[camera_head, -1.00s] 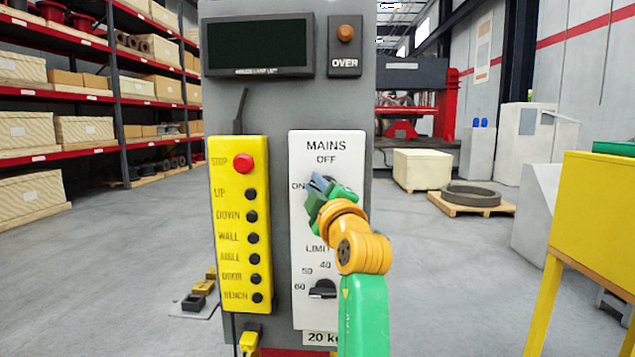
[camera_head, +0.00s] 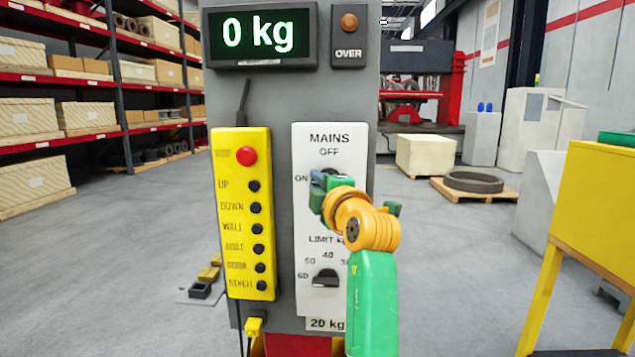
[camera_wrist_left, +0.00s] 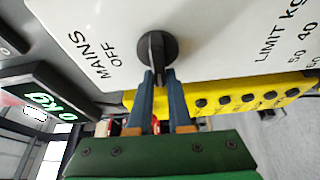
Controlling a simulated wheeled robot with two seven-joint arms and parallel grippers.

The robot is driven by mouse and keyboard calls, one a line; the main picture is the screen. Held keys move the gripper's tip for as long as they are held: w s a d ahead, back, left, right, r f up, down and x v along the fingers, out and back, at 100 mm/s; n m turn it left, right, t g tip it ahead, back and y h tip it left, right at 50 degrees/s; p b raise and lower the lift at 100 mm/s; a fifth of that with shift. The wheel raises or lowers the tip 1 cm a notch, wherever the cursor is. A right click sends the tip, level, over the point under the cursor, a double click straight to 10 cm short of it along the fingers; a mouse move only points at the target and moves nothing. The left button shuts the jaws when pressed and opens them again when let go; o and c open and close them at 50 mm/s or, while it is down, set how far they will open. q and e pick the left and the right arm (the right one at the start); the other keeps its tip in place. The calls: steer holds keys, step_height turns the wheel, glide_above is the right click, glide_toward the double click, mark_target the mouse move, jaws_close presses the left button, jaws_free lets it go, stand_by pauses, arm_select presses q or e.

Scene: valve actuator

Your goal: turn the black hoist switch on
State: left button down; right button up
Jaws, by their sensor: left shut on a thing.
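The black MAINS switch (camera_head: 331,172) is a knob on the white panel (camera_head: 310,215) of a grey column. In the left wrist view the black switch (camera_wrist_left: 155,47) has its handle pointing towards the yellow button box, the side of the ON mark. My left gripper (camera_head: 322,186) is at the switch and covers much of it in the head view. In the left wrist view the blue fingers of my left gripper (camera_wrist_left: 158,78) are shut on the handle, one on each side. The display (camera_head: 262,36) above is lit and reads 0 kg. My right gripper is not in view.
The yellow button box (camera_head: 240,215) with a red STOP button (camera_head: 246,156) stands just left of the white panel. The black LIMIT knob (camera_head: 325,279) is below the switch. A yellow table (camera_head: 600,215) stands at the right. Open floor lies on both sides of the column.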

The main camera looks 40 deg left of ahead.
arm_select(q)
steer(key=shift+r, duration=0.1)
steer(key=c, duration=0.8)
jaws_free()
steer(key=shift+c, duration=0.2)
steer(key=b+v, duration=0.3)
steer(key=v, duration=0.4)
steer(key=shift+b, duration=0.35)
